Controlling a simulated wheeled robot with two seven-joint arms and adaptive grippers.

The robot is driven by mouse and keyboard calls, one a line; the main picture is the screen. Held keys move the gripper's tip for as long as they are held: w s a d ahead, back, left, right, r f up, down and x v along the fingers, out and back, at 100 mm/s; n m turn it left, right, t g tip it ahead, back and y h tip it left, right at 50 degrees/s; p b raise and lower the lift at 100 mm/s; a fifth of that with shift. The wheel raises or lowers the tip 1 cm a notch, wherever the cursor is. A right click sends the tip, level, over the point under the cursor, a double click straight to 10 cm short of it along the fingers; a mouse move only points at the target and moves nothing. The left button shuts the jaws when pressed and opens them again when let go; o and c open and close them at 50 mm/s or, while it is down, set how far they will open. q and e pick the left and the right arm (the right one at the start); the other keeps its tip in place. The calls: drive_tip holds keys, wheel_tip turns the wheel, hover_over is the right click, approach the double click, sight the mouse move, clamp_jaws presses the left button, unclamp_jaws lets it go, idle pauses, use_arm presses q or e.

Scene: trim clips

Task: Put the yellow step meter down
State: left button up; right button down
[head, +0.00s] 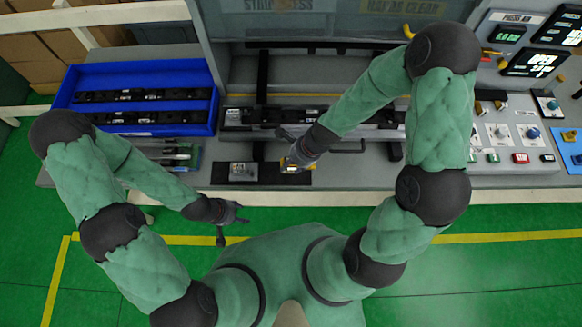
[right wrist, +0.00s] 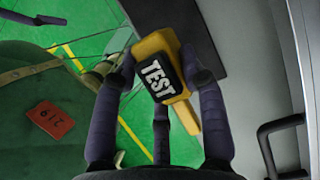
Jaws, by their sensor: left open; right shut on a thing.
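The yellow step meter (head: 290,168) is in my right gripper (head: 295,158), at the right part of a dark mat (head: 268,181) on the bench's front edge. In the right wrist view the meter (right wrist: 176,46) has a black "TEST" label facing the camera, and the fingers of the right gripper (right wrist: 160,72) close around it. The dark mat also shows behind it (right wrist: 205,45). I cannot tell whether the meter touches the mat. My left gripper (head: 232,224) is open and empty, in front of the bench above the floor.
A grey metal block (head: 242,172) sits on the mat's left part. A blue tray (head: 75,78) with dark strips stands at left, a small rack (head: 180,156) in front of it. A long dark part (head: 240,118) lies in the press behind the mat. A control panel (head: 507,135) is at right.

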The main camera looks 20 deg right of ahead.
sight(291, 167)
drive_tip(key=shift+w+f, duration=0.25)
drive_tip(key=shift+f, duration=0.15)
drive_tip(key=shift+w+f+b, duration=0.1)
drive_tip(key=shift+f+b, duration=1.15)
drive_tip(key=shift+f, duration=0.3)
drive_tip(key=shift+f, duration=0.15)
drive_tip(key=c, duration=0.7)
unclamp_jaws()
drive_tip(key=shift+r, duration=0.3)
drive_tip(key=p+v, duration=0.7)
drive_tip(key=v, duration=0.3)
drive_tip(key=shift+r, duration=0.1)
drive_tip(key=shift+p+v, duration=0.4)
drive_tip(key=shift+v, duration=0.35)
